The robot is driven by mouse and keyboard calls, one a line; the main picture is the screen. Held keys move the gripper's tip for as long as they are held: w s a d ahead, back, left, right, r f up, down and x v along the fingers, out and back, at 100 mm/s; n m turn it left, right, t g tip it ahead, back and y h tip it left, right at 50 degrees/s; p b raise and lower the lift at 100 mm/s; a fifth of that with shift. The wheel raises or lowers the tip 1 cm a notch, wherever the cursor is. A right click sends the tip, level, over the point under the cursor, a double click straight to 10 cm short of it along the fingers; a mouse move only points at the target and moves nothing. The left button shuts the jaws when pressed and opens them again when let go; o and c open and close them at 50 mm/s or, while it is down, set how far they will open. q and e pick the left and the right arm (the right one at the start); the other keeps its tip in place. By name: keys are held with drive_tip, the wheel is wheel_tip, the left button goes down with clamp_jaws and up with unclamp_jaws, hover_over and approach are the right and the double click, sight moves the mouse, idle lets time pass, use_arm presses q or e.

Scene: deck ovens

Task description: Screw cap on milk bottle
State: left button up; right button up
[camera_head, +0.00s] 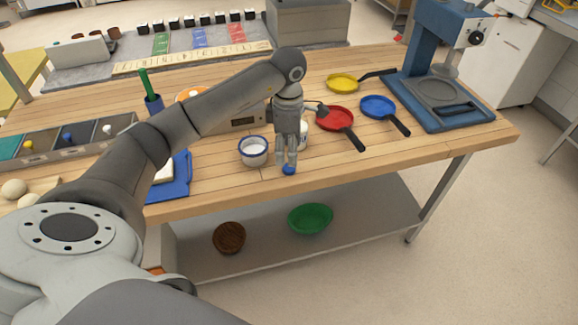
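My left arm reaches in from the left, and its gripper (287,164) points down near the front edge of the wooden table. A small blue cap (289,170) is right at its fingertips. I cannot tell whether the fingers grip the cap or only stand around it, or whether the cap touches the table. A white object (303,135), probably the milk bottle, shows just behind and right of the gripper, which hides most of it. My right gripper is not in view.
A blue-rimmed white mug (254,158) stands just left of the gripper. Red (336,119), blue (378,107) and yellow (342,83) pans lie to the right and behind. A blue press (437,90) stands at the right end. The front right tabletop (420,150) is clear.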

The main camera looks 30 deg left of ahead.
sight(289, 168)
use_arm(q)
drive_tip(key=shift+f, duration=0.15)
drive_tip(key=f+p, duration=0.1)
drive_tip(key=f, duration=0.1)
drive_tip(key=f+p, duration=0.1)
drive_tip(key=f, duration=0.1)
drive_tip(key=shift+s+d+f, duration=0.15)
drive_tip(key=shift+d+f, duration=0.05)
drive_tip(key=shift+f, duration=0.4)
drive_tip(key=c, duration=0.8)
